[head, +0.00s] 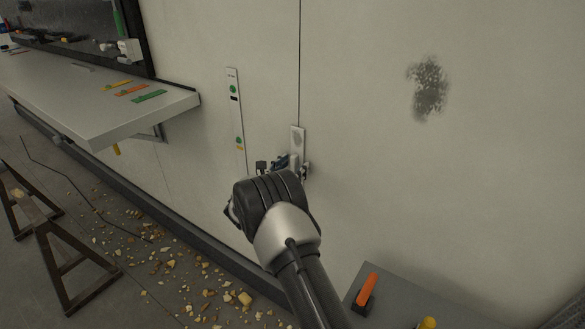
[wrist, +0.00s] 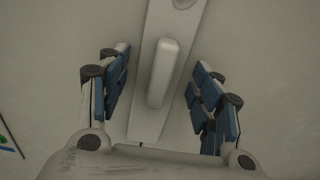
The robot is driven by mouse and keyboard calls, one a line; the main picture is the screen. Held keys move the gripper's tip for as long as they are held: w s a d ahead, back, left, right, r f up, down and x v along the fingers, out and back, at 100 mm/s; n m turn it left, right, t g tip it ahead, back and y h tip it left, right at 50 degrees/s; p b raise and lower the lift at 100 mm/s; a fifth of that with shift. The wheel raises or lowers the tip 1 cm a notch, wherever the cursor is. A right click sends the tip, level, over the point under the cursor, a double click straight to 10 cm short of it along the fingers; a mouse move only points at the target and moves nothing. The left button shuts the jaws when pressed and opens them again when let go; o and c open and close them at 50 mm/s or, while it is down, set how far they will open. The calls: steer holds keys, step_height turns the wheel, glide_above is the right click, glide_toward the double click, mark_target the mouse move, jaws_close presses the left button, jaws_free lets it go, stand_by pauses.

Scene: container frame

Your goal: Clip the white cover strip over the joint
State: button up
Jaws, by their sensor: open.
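The white cover strip (head: 298,137) stands nearly upright at the wall, at the lower end of the dark joint line (head: 299,60). In the wrist view the strip (wrist: 187,22) runs up the middle and has a raised, rounded grip bar (wrist: 168,65). A round detail shows near its top. My gripper (head: 284,162) is at the lower part of the strip. In the wrist view its blue-padded fingers (wrist: 158,78) are open on both sides of the bar, with gaps left and right. My wrist hides the strip's lower end in the head view. I cannot tell whether it is clipped.
A narrow panel with green marks (head: 235,110) is on the wall to the left. A white shelf (head: 70,105) juts out farther left. A grey surface with an orange-handled tool (head: 367,287) lies at lower right. Rubble (head: 170,262) covers the floor near a trestle (head: 60,265).

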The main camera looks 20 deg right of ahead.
steer(key=shift+o, duration=0.2)
steer(key=v, duration=1.2)
steer(key=s+d+r+m+g+y, duration=0.1)
steer(key=s+d+r+m+g, duration=0.2)
steer(key=s, duration=0.4)
steer(key=s+d+r+m+g+y, duration=0.1)
steer(key=s+r+m+g+y, duration=0.15)
steer(key=s+r+m, duration=0.35)
steer(key=s+d+r+m+g+y, duration=0.1)
steer(key=s+d+r+m+g, duration=0.25)
steer(key=s, duration=0.45)
steer(key=s+a+m+t+y, duration=0.2)
steer(key=s+a+m+y, duration=0.3)
steer(key=s, duration=0.6)
steer(key=s+a+m+t+y, duration=0.1)
steer(key=s+a+m+y, duration=0.4)
steer(key=s+a, duration=0.5)
steer(key=shift+s+a+r+m+t, duration=0.2)
steer(key=shift+s+r+m+t, duration=0.3)
steer(key=shift+m, duration=0.55)
steer(key=shift+f+y, duration=0.1)
steer(key=shift+y, duration=0.15)
steer(key=shift+c, duration=0.4)
